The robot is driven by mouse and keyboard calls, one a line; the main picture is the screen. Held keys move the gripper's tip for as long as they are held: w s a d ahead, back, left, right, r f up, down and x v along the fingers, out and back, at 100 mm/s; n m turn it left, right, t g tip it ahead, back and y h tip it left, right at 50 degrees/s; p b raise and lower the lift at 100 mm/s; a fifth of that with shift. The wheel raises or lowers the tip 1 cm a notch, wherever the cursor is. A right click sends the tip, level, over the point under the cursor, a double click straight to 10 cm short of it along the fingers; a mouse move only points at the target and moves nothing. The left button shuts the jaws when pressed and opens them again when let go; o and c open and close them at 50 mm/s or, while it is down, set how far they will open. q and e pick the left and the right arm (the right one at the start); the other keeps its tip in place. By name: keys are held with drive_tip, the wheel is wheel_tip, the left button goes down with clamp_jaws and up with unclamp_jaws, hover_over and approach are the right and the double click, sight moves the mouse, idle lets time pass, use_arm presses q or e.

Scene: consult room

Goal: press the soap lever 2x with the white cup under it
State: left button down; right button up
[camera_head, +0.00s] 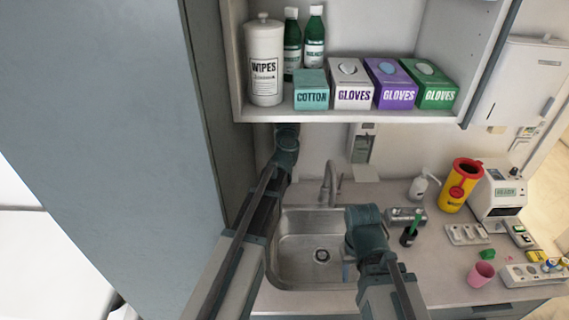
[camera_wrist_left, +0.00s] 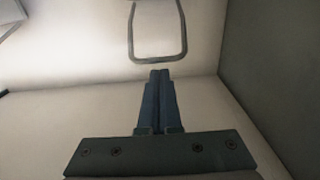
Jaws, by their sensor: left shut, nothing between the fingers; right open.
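The soap dispenser (camera_head: 361,147) hangs on the wall under the shelf, right of the tap; its upper part is hidden by the shelf. In the left wrist view, a bent metal loop (camera_wrist_left: 160,60), which looks like the soap lever, is just beyond my left gripper (camera_wrist_left: 159,73). That gripper is shut and empty; I cannot tell whether its tips touch the loop. In the head view the shelf hides it. My right gripper (camera_head: 349,272) is open over the sink's right side, mostly hidden by its own arm. I cannot make out a white cup.
The shelf (camera_head: 350,116) with wipes, bottles and boxes overhangs the left arm. A tall cabinet side (camera_head: 205,110) is close at left. The tap (camera_head: 331,183) stands behind the sink (camera_head: 300,225). A pink cup (camera_head: 482,274), a yellow bin (camera_head: 455,190) and devices crowd the right counter.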

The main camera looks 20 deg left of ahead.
use_arm(q)
drive_tip(key=shift+f, duration=0.15)
idle(0.5)
wheel_tip(320, 180, down, 5)
drive_tip(key=b, duration=0.5)
idle(0.8)
wheel_tip(320, 180, up, 5)
drive_tip(key=p, duration=0.5)
idle(0.5)
idle(0.5)
drive_tip(key=v, duration=1)
drive_tip(key=shift+r, duration=0.25)
